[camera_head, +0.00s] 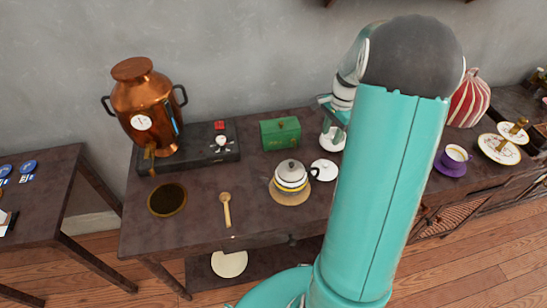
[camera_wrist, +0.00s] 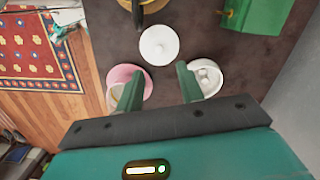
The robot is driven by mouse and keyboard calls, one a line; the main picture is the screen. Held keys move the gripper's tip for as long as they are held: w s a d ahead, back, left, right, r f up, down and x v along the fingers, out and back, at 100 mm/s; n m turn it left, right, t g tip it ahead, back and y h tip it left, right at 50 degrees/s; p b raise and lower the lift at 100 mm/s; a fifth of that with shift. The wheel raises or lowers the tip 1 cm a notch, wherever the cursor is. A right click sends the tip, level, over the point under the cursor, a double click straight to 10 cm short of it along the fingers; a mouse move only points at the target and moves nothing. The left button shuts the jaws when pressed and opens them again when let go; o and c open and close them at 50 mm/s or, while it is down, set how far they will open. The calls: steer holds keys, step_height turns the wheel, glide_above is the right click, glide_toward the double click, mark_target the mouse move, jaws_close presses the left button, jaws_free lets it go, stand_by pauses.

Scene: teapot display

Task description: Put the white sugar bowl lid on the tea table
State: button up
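The white lid (camera_wrist: 159,45) is a round disc with a small knob, lying flat on the dark tea table (camera_wrist: 192,30) in the wrist view. It appears in the head view as a white disc (camera_head: 324,169) right of the teapot. My gripper (camera_wrist: 158,84) is open, with nothing between its fingers; the lid lies just beyond the fingertips. A white bowl (camera_wrist: 209,73) with pale contents, likely the sugar bowl, is partly behind the right finger. In the head view a white bowl (camera_head: 332,140) sits below my gripper, partly hidden by my arm.
A pink dish (camera_wrist: 123,74) lies by the left finger. The green box (camera_head: 281,133), striped teapot (camera_head: 291,178) on a round mat, copper samovar (camera_head: 146,100), black case (camera_head: 205,147) and wooden spoon (camera_head: 226,209) stand around. The table's front right is hidden by my arm.

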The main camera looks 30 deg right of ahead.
steer(key=s+a+r+n+t+h, duration=0.2)
steer(key=a+r+n, duration=0.6)
steer(key=a+r, duration=0.7)
steer(key=s+a+r+n+t, duration=0.2)
steer(key=s+a+n, duration=0.8)
steer(key=a, duration=0.6)
steer(key=shift+s+a+r+t+y, duration=0.2)
steer(key=shift+s+r+t+y, duration=0.15)
steer(key=shift+s+t, duration=0.55)
